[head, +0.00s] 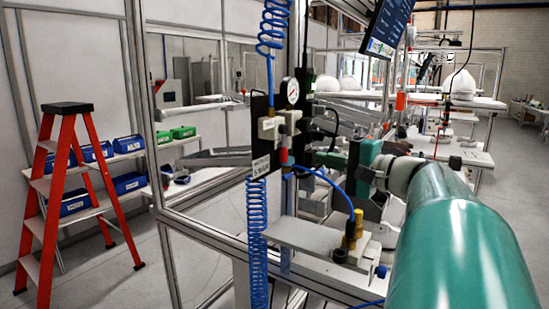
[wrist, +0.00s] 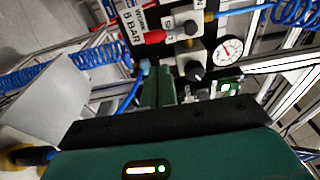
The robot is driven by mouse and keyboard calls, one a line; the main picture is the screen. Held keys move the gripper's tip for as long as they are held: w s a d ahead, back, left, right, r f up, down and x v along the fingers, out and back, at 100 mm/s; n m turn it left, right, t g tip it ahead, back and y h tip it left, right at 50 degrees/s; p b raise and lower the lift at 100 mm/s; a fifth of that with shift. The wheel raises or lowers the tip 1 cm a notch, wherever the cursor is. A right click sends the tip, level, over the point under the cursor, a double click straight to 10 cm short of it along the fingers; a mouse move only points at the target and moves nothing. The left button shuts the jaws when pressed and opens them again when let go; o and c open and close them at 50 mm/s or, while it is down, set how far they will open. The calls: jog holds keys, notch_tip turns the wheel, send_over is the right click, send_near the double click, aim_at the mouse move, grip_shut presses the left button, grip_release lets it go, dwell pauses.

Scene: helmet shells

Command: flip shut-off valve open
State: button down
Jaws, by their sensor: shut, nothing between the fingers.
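The shut-off valve shows as a small red part (head: 284,156) low on the dark air panel (head: 258,107), below the grey blocks. In the wrist view the red part (wrist: 154,37) lies beside a white label reading "6 BAR". My gripper (head: 318,159) is just right of the red part in the head view, and its fingers look closed together with nothing between them. In the wrist view my green fingers (wrist: 157,70) point up at the panel, just below the red part. I cannot tell whether they touch it.
A round pressure gauge (head: 291,92) and a dark knob (wrist: 194,70) sit close by on the panel. Coiled blue hoses (head: 257,225) hang above and below it. A pale plate (head: 305,236) with brass fittings lies beneath my gripper. A red stepladder (head: 55,190) stands far left.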

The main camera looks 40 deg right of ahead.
aim_at(284, 146)
jog(key=w+a, duration=0.1)
jog(key=w, duration=0.7)
jog(key=shift+a, duration=0.35)
